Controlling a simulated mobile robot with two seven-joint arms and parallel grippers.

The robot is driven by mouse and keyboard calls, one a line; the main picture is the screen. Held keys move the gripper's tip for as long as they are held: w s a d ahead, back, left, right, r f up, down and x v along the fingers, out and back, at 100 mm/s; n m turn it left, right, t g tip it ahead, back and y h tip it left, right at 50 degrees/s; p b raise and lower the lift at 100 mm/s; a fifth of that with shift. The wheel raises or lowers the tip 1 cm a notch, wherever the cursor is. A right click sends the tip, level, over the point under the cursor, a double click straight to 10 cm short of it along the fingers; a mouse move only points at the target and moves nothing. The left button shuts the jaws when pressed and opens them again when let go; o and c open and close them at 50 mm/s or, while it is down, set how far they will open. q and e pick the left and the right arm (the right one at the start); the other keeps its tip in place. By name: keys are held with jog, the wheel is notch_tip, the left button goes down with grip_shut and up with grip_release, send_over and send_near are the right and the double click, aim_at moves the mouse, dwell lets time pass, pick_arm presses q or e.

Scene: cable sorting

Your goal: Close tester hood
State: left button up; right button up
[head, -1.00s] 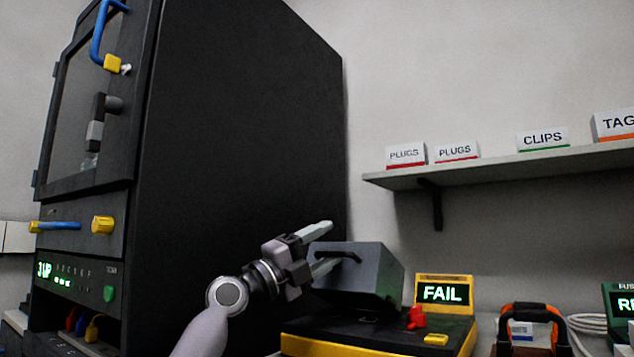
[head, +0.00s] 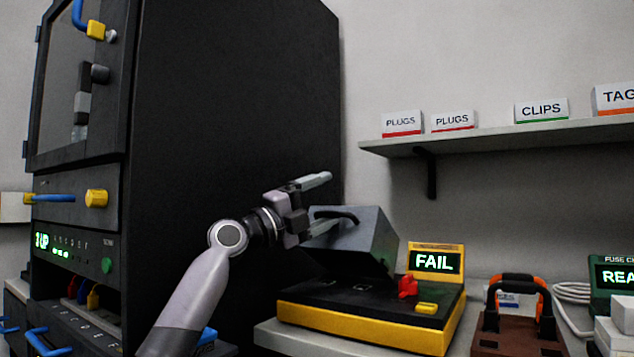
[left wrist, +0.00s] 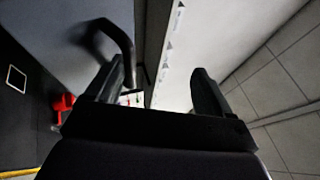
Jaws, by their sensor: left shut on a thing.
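The tester (head: 370,335) has a black top and a yellow base and stands on the bench. Its dark grey hood (head: 365,240) is raised and tilted, with a gap to the top of the base at its left. A black handle (head: 345,215) sits on the hood; it also shows in the left wrist view (left wrist: 122,38). In the left wrist view the handle runs beside the left finger. My right gripper is not in view.
A FAIL display (head: 434,262), a red part (head: 408,287) and a yellow button (head: 426,308) are on the tester. A tall black cabinet (head: 235,130) stands left. A shelf (head: 480,142) with labels hangs above right. An orange-handled brown crate (head: 510,340) stands to the right.

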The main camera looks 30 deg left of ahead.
pick_arm(q)
jog(key=s+b, duration=0.1)
jog(key=s+a+b, duration=0.1)
jog(key=shift+s+a+r+t, duration=0.1)
jog(key=shift+s+a+t, duration=0.2)
jog(key=shift+s, duration=0.1)
jog(key=shift+c, duration=0.8)
jog(key=shift+s+a+f+b, duration=0.25)
jog(key=shift+s+f+b, duration=0.15)
jog(key=shift+b, duration=0.1)
jog(key=shift+c, duration=0.6)
jog(key=shift+s+a+f, duration=0.1)
jog(key=shift+s+a, duration=0.05)
jog(key=shift+s, duration=0.1)
jog(key=c, duration=0.4)
jog(key=shift+o, duration=0.2)
jog(key=s+f+b, duration=0.1)
jog(key=s+a+f+b, duration=0.1)
jog(key=b, duration=0.1)
jog(key=shift+f, duration=0.15)
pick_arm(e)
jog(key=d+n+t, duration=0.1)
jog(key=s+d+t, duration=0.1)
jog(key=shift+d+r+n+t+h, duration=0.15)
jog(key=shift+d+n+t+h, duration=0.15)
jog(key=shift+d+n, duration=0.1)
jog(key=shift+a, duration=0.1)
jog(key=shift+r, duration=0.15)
